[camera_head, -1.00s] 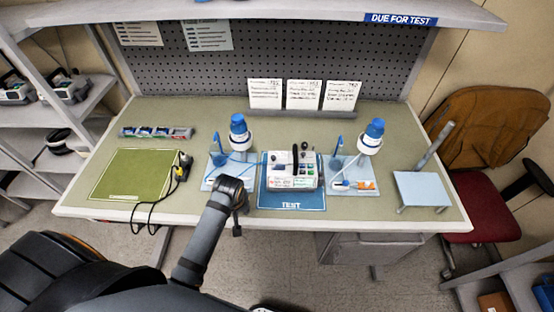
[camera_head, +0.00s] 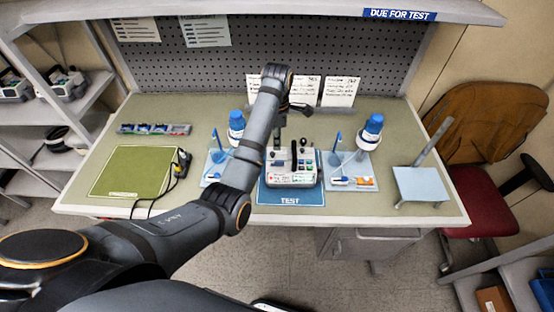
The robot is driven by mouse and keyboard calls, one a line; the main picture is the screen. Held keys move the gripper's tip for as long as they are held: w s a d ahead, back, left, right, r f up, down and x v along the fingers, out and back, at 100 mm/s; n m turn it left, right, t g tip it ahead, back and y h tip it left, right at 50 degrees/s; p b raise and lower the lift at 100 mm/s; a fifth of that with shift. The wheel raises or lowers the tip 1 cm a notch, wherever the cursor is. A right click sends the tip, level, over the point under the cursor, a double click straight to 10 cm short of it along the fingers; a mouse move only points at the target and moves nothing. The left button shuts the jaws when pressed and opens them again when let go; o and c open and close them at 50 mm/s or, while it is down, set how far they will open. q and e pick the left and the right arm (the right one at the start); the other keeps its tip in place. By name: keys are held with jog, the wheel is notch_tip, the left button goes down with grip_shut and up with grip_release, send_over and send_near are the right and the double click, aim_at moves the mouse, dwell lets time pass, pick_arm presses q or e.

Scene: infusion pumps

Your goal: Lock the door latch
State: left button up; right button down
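The white infusion pump (camera_head: 308,178) sits on the blue TEST mat (camera_head: 290,197) in the middle of the bench. It has a dark handle, small coloured parts and a labelled front. The door latch is too small to make out. My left arm reaches up over the bench from the lower left, with its wrist high at the back. My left gripper (camera_head: 278,138) appears to hang down just behind the pump's upper left. It is small and partly hidden, so its opening cannot be told. My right gripper is not in view.
Blue-capped bottles stand on light trays left (camera_head: 237,122) and right (camera_head: 371,130) of the pump. A green mat (camera_head: 130,174) with a black cable (camera_head: 180,165) lies left. A small stand (camera_head: 422,184) is at right. Cards (camera_head: 340,91) stand at the back, partly behind my arm.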

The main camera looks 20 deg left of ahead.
aim_at(277, 161)
pick_arm(q)
notch_tip(277, 161, down, 9)
jog(key=b, duration=0.7)
jog(key=shift+f, duration=0.35)
jog(key=shift+r, duration=0.1)
jog(key=shift+c, duration=0.3)
grip_shut()
